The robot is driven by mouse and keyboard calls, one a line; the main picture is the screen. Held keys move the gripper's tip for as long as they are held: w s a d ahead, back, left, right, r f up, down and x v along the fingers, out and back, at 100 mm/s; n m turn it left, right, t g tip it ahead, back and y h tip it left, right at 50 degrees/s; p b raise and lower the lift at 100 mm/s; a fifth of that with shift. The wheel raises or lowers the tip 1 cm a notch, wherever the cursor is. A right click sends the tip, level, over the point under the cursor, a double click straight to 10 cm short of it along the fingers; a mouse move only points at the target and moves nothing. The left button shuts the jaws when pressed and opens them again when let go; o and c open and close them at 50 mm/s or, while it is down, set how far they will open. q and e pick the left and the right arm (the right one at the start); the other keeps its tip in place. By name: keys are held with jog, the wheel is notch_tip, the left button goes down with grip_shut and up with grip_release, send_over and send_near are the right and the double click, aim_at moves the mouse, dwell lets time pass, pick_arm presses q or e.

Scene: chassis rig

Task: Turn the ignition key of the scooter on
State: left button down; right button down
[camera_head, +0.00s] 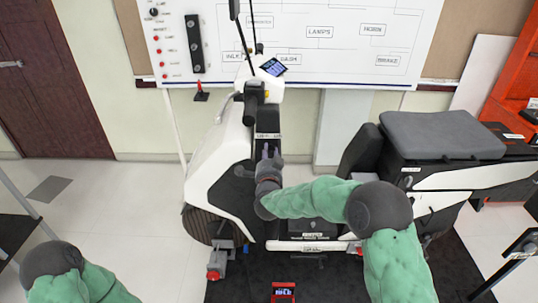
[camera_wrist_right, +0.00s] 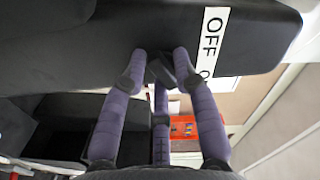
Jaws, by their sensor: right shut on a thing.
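The white and black scooter (camera_head: 228,150) stands side-on in the middle of the head view, its handlebar end toward the board. My right gripper (camera_head: 270,153) is at the dark panel behind its front shield. In the right wrist view, the purple fingers of this gripper (camera_wrist_right: 160,62) are closed around a small dark piece, which looks like the ignition key (camera_wrist_right: 161,72), against the black panel (camera_wrist_right: 130,25). A white label reading OFF (camera_wrist_right: 212,38) is beside it; its second word is cut off. The fingers hide most of the key. My left gripper is out of view; only part of that arm shows.
A whiteboard (camera_head: 320,50) with a wiring diagram and switches is behind the scooter. The scooter's dark seat (camera_head: 440,135) is at the right, beyond my right forearm. A small red device (camera_head: 283,292) lies on the black mat (camera_head: 235,290). Clear floor is at the left.

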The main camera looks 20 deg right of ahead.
jog(key=shift+d+f, duration=0.15)
jog(key=c, duration=1.1)
grip_release()
jog(key=shift+d, duration=0.1)
jog(key=shift+s+a, duration=0.2)
jog(key=v, duration=1.1)
jog(key=shift+s, duration=0.3)
